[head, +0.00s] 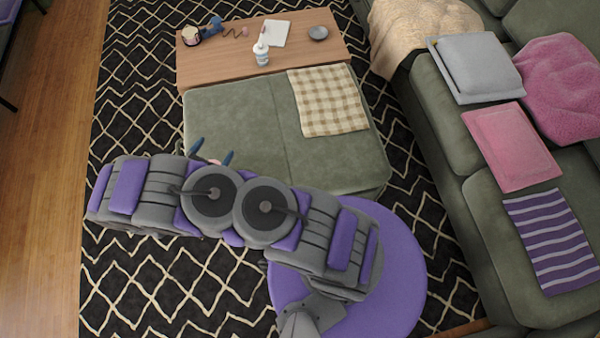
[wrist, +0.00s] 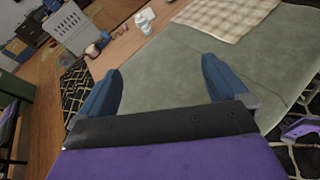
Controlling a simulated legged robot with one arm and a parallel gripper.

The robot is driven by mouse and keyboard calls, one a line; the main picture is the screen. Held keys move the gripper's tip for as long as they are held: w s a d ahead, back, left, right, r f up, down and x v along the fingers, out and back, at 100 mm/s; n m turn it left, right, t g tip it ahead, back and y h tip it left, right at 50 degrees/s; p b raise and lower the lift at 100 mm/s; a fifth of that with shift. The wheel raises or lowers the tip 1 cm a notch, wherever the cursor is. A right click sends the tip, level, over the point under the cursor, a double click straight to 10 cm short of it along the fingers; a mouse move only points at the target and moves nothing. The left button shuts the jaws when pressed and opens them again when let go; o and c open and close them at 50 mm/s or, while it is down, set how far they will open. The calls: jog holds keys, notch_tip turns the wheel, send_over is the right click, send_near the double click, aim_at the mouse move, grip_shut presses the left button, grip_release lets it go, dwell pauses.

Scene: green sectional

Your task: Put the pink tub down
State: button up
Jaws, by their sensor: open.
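My gripper (head: 212,152) is open above the front left part of the green ottoman (head: 235,115), its two blue fingers spread apart. A small pinkish patch (head: 214,161) shows between the fingers in the head view. It may be the pink tub, but my arm hides most of it, so I cannot tell whether it rests on the ottoman. In the wrist view, the open gripper (wrist: 162,68) shows no tub between its fingers, only the ottoman's bare top (wrist: 165,90). The gripper's own body hides the near part there.
A checked cloth (head: 328,102) covers the ottoman's back right. A green sofa (head: 450,135) stands right.

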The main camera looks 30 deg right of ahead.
jog(key=s+d+r+m+g+h, duration=0.2)
jog(key=d+r+m+g, duration=0.4)
jog(key=d+r, duration=0.6)
jog(key=s+d+r+m+g+y, duration=0.2)
jog(key=s+d+r+m+g, duration=0.3)
jog(key=s+r+m, duration=0.45)
jog(key=s+a+r+m+y, duration=0.2)
jog(key=s+r+m+y, duration=0.2)
jog(key=s, duration=0.7)
jog(key=s+a+r+m+y, duration=0.3)
jog(key=s+r+y, duration=0.4)
jog(key=s, duration=0.5)
jog(key=shift+s+a+r+m, duration=0.25)
jog(key=shift+r+m, duration=0.2)
jog(key=shift+r, duration=0.2)
jog(key=shift+c, duration=0.4)
